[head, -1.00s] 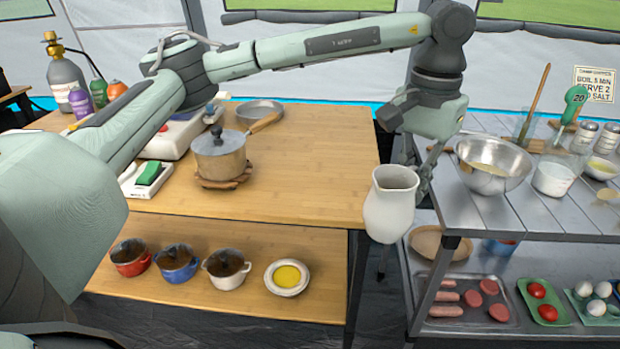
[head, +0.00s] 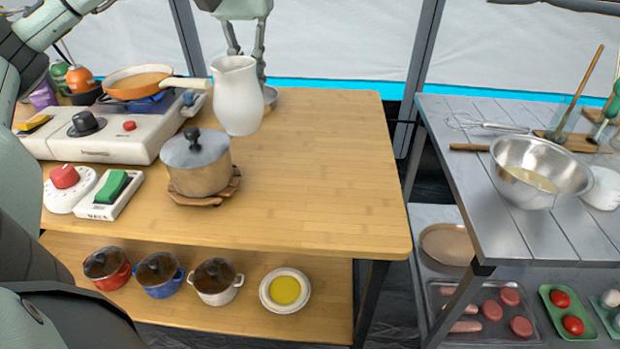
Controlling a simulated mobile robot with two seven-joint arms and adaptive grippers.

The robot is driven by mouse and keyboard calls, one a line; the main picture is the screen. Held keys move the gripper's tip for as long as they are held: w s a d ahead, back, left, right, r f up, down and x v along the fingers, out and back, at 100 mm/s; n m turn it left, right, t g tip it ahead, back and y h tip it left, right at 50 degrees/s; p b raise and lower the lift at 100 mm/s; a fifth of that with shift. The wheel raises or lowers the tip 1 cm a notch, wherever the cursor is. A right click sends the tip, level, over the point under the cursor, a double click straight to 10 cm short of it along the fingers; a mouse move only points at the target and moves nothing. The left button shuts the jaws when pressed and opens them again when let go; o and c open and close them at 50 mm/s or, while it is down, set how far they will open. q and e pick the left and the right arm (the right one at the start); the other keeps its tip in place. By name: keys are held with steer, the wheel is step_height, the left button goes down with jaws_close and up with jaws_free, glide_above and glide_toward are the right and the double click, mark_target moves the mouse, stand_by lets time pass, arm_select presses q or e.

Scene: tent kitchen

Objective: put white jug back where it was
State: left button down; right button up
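The white jug (head: 238,100) is upright over the back part of the wooden table, just behind and right of the lidded pot (head: 198,162). My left gripper (head: 262,68) comes down from the top of the head view, behind the jug at its right side. Its fingers are partly hidden by the jug, and they appear shut on it. I cannot tell whether the jug's base touches the table or hangs a little above it. My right gripper is not in view.
The wooden table (head: 320,170) is clear right of the pot. A stove (head: 100,140) with a frying pan (head: 140,84) stands at left. A metal pan behind the jug is mostly hidden. A grey table (head: 500,220) with a metal bowl (head: 540,172) stands at right.

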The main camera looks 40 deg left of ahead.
arm_select(q)
steer(key=shift+a, duration=0.25)
steer(key=w+d+f+b, duration=0.1)
steer(key=d+f, duration=0.1)
steer(key=d, duration=0.1)
steer(key=w+d+f+b, duration=0.2)
steer(key=d, duration=0.2)
steer(key=w+d+f+b, duration=0.1)
steer(key=d+f, duration=0.1)
steer(key=d, duration=0.1)
steer(key=shift+w+d+f+b, duration=0.2)
steer(key=shift+w+f+b, duration=0.1)
steer(key=shift+f, duration=0.1)
step_height(320, 180, down, 4)
steer(key=shift+r, duration=0.15)
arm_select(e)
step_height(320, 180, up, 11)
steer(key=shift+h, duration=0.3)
arm_select(q)
steer(key=shift+f, duration=0.25)
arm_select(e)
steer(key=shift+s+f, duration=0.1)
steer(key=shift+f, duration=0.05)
arm_select(q)
steer(key=c, duration=1.6)
jaws_free()
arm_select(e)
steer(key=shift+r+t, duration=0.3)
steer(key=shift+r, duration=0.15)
